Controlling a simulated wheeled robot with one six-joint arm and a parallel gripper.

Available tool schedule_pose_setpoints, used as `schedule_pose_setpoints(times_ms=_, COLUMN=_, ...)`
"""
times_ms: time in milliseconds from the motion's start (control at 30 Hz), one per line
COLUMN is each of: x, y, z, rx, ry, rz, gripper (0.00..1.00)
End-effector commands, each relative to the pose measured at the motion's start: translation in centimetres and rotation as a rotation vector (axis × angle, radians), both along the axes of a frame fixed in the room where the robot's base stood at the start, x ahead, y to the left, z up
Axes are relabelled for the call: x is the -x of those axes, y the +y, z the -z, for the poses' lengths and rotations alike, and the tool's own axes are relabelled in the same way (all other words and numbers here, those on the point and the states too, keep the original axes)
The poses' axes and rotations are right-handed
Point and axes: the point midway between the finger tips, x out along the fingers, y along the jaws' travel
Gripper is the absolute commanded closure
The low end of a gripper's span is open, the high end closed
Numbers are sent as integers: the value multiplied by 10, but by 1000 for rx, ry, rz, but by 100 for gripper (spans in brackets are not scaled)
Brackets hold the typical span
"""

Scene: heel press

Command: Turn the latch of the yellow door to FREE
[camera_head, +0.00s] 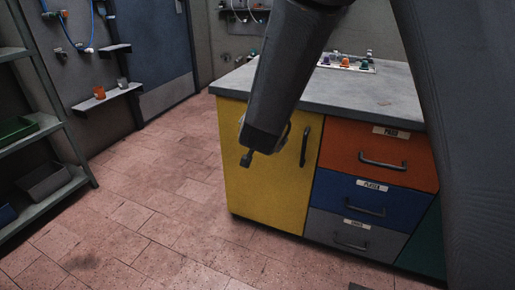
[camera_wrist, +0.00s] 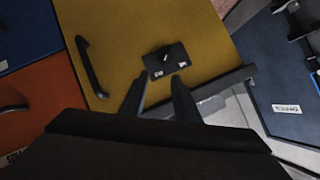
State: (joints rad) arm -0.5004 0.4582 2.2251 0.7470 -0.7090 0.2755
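The yellow door (camera_head: 262,185) is the left front of the grey-topped cabinet and looks shut. It has a black upright handle (camera_head: 305,147) near its right edge. The latch (camera_wrist: 167,60), a dark plate with a small knob and white labels, shows on the yellow door (camera_wrist: 125,30) in the wrist view. The labels are too small to read there, and in the head view my arm hides most of the latch. My gripper (camera_wrist: 160,88) has its two fingers apart and empty, pointing at the latch from close by. Touch cannot be told.
Orange, blue and grey drawers (camera_head: 365,197) with handles are right of the door. The countertop (camera_head: 360,95) overhangs the door and carries a tray with coloured knobs (camera_head: 345,65). A shelf rack (camera_head: 45,165) stands at left. The floor (camera_head: 150,215) before the door is clear.

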Motion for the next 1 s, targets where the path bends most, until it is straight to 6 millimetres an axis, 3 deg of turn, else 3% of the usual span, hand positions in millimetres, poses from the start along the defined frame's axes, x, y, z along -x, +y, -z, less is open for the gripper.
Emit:
schedule_pose_setpoints(times_ms=33, x=-11, y=12, z=22, rx=-13, ry=-54, rz=35, gripper=71)
schedule_pose_setpoints(times_ms=200, x=-28, y=35, z=48, rx=-50, ry=-250, rz=176, gripper=71)
schedule_pose_setpoints(times_ms=400, x=-24, y=51, z=68, rx=-65, ry=-425, rz=299, gripper=71)
schedule_pose_setpoints(times_ms=667, x=-20, y=55, z=73, rx=-68, ry=-512, rz=358, gripper=71)
schedule_pose_setpoints(times_ms=1000, x=-65, y=37, z=72, rx=-68, ry=-513, rz=361, gripper=71)
